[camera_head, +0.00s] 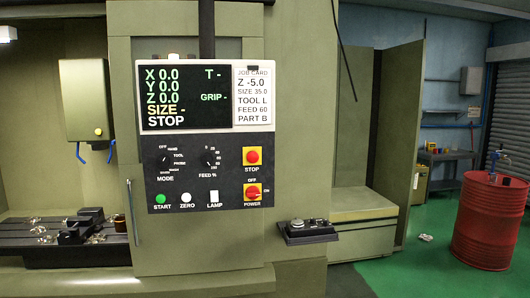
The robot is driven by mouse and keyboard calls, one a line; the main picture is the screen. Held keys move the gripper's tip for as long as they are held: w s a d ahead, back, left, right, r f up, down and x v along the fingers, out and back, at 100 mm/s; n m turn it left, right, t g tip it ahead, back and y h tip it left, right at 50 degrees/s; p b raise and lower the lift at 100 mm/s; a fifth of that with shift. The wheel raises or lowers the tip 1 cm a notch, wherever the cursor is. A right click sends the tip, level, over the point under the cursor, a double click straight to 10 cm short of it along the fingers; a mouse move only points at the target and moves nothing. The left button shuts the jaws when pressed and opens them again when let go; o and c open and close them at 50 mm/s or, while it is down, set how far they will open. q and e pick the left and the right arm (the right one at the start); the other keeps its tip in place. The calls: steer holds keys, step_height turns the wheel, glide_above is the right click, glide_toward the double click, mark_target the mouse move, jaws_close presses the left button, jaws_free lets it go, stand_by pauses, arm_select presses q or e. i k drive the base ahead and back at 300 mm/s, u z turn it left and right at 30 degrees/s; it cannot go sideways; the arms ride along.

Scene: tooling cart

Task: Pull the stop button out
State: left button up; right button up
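The stop button (253,157) is a round red knob on a yellow square plate, on the right side of the machine's control panel (185,190). The word STOP is printed below it. From this front view I cannot tell whether it is pressed in or out. The screen (185,97) above shows X, Y and Z at 0.0, with SIZE and STOP below them. Neither of my grippers is in view.
Below the stop button is a red power switch (253,192) on a yellow plate. A green start button (160,199), a zero button (187,198) and a lamp switch (215,196) line the bottom. A dark tray (307,236) juts out at lower right. A red barrel (488,222) stands far right.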

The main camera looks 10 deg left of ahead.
mark_target(253, 157)
steer(key=u, duration=0.1)
steer(key=i, duration=1.55)
steer(key=z, duration=1.75)
steer(key=i, duration=1.35)
steer(key=u, duration=3.1)
